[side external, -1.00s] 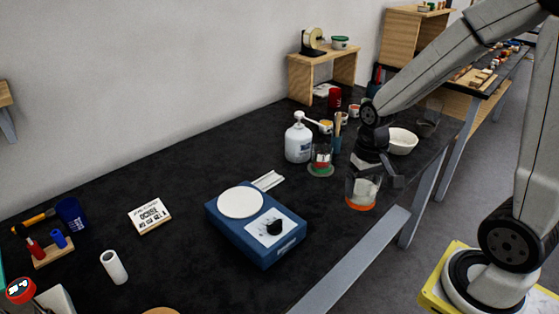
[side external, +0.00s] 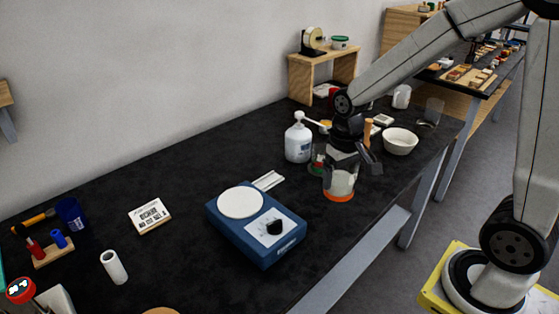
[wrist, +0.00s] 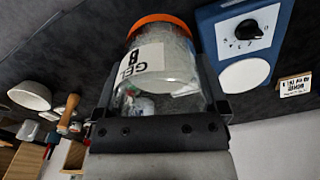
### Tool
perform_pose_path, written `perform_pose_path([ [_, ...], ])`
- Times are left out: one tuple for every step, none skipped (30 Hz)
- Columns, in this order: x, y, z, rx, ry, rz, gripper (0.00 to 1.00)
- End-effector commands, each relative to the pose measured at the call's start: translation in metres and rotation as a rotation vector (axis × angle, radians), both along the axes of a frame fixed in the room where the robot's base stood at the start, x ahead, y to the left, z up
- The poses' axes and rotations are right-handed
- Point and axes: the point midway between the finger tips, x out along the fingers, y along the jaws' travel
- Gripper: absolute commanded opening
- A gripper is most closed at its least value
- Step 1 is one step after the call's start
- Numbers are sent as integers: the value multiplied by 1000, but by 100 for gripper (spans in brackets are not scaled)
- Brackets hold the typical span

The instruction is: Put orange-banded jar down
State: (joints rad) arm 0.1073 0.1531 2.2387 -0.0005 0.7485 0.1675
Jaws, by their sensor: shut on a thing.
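The orange-banded jar (side external: 340,184) is clear glass with an orange band at its bottom, seen upright in the side external view. My gripper (side external: 343,165) is shut on it from above. In the wrist view the jar (wrist: 160,65) fills the space between the fingers, with a label reading "GEL B" and the orange band at the far end. The jar is over the black bench top; I cannot tell whether its base touches the bench.
A blue hotplate (side external: 255,225) with a white round plate stands left of the jar. A white bowl (side external: 400,141) is to the right. Bench in front of the hotplate is clear.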

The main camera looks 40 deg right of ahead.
Motion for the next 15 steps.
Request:
perform_pose_path([
  [11, 10, 5, 0, -2, 33, 18],
  [17, 16, 8, 0, -4, 50, 18],
  [24, 25, 13, 0, -4, 74, 18],
  [29, 31, 15, 0, -4, 91, 18],
  [34, 37, 18, 0, -4, 109, 18],
  [40, 46, 23, 0, -4, 132, 18],
  [45, 53, 26, -1, -5, 148, 18],
  [49, 59, 29, 0, -4, 165, 18],
  [54, 67, 32, 0, -4, 185, 18],
  [57, 73, 35, 0, -4, 198, 18],
  [60, 79, 38, 0, -4, 211, 18],
  [63, 85, 41, 0, -4, 226, 18],
  [65, 89, 42, 0, -3, 236, 18],
  [67, 94, 44, 0, -4, 246, 18],
  [69, 98, 46, 0, -4, 255, 18],
])
